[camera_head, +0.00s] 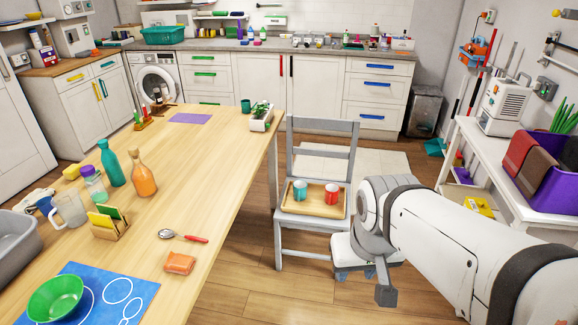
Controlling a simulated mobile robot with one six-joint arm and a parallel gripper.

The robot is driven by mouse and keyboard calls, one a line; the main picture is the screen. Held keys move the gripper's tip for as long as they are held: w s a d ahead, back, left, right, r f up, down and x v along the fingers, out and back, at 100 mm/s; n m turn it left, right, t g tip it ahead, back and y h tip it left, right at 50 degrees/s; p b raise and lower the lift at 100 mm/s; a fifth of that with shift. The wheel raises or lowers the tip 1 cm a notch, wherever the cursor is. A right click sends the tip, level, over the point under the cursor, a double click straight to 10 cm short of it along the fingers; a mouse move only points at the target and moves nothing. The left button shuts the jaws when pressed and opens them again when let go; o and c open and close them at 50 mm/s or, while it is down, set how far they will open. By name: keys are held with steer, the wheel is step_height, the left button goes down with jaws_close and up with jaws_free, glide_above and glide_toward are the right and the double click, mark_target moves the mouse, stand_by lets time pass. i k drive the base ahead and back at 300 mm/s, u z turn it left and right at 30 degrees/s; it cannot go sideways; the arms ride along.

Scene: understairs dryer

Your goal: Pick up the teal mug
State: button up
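A teal mug (300,190) stands upright in a wooden tray (313,212) on the seat of a grey chair (287,220). A red mug (332,193) stands to its right in the same tray, a little apart. A smaller teal cup (246,106) stands at the far end of the wooden table. My gripper (384,288) hangs at the end of my white arm, right of the chair and lower in the picture than the tray. It is apart from the teal mug. The fingers are small and partly hidden, so I cannot tell their opening.
The long wooden table (210,165) fills the left, with bottles, a green bowl (55,298) and a small planter (260,118) on it. The chair's slatted back (322,125) rises behind the tray. A white side table (500,165) stands right. Wooden floor shows in front of the chair.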

mark_target(300, 193)
steer(key=z, duration=0.05)
steer(key=i, duration=1.55)
steer(key=z, duration=0.85)
steer(key=k, duration=0.85)
steer(key=z, duration=0.15)
steer(key=i, duration=0.9)
steer(key=u, duration=0.05)
